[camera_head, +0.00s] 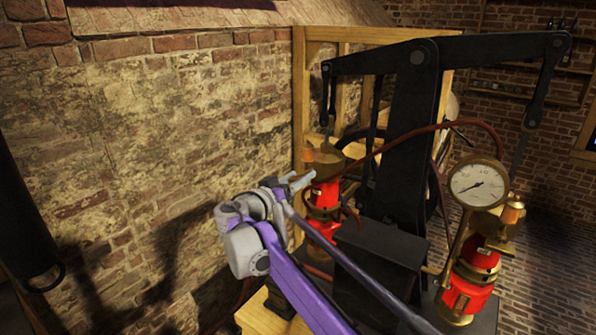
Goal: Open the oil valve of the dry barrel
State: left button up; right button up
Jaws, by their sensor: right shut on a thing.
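Two red barrels with brass fittings stand on the machine, the left barrel (324,198) near the wooden frame and the right barrel (470,282) at the front right. My right gripper (301,183) is at the left side of the left barrel, near its upper brass part. Its jaws are shut on a small part there, which looks like the oil valve; the fingers hide most of it. An amber oil cup (513,210) sits on top of the right barrel. Which barrel is dry I cannot tell. My left gripper is not in view.
A black beam (470,50) on a black post (410,130) rises over the barrels. A pressure gauge (478,184) stands beside the right barrel. A dark box (378,258) lies between the barrels. A brick wall (150,140) is at left.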

jog(key=shift+w+r+n, duration=0.1)
jog(key=shift+r+n, duration=0.1)
jog(key=shift+n, duration=0.6)
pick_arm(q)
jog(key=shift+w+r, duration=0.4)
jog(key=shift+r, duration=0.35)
pick_arm(e)
jog(key=shift+f, duration=0.1)
jog(key=o, duration=1.4)
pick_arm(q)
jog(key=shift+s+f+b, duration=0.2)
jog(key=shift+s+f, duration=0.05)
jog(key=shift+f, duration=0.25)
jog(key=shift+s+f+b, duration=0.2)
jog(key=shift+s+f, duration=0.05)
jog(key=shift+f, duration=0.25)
pick_arm(e)
jog(key=v, duration=1.1)
